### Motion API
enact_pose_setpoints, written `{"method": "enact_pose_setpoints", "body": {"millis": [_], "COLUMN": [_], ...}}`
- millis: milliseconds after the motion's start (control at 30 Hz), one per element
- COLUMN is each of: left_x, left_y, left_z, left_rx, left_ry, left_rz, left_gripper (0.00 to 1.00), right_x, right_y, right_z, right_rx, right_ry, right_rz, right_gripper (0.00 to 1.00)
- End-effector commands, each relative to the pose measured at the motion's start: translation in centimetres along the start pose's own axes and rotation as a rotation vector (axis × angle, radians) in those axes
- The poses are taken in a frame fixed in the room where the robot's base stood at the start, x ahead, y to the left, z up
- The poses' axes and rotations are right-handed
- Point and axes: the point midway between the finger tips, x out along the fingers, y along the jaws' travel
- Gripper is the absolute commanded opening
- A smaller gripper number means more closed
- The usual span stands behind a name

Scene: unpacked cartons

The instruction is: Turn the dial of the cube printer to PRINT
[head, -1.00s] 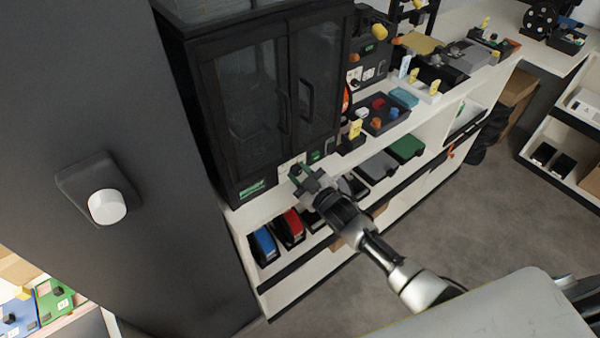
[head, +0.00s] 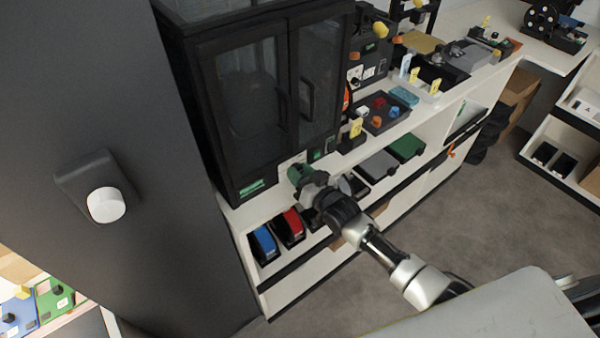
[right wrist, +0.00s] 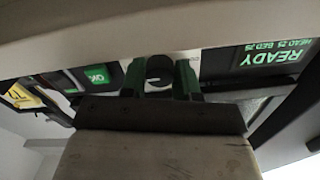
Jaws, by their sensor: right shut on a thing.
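The cube printer (head: 245,110) is a tall black cabinet with two glazed doors on the white shelf unit. A green-lit display (head: 252,188) sits low on its front. In the right wrist view the display (right wrist: 270,59) appears upside down and reads READY. The dial (right wrist: 159,68) is a dark round knob in the right wrist view. My right gripper (head: 296,172) is at the printer's lower front edge. Its green-padded fingers (right wrist: 160,80) are shut on the dial, one at each side. The dial's markings are hidden. My left gripper is not in view.
A green button (right wrist: 103,74) marked OK is near the dial. A dark tray (head: 385,113) with coloured pieces stands right of the printer. Blue and red bins (head: 264,243) sit on the shelf below. The floor (head: 440,220) at right is clear.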

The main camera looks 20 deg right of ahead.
Motion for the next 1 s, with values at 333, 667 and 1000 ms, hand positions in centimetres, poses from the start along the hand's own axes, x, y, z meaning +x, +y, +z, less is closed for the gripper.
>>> {"method": "enact_pose_setpoints", "body": {"millis": [333,667,1000], "left_x": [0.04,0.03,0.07], "left_y": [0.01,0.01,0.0], "left_z": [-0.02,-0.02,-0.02], "left_rx": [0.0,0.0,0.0], "left_ry": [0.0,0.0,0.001], "left_rz": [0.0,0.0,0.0], "left_gripper": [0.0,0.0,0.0], "right_x": [-0.07,-0.06,-0.25], "right_y": [0.01,0.01,0.01], "right_z": [0.22,0.18,0.11], "right_rx": [0.024,0.022,0.021], "right_ry": [-0.006,-0.004,-0.002], "right_rz": [0.001,0.001,0.0], "right_gripper": [0.07,0.52,0.56]}}
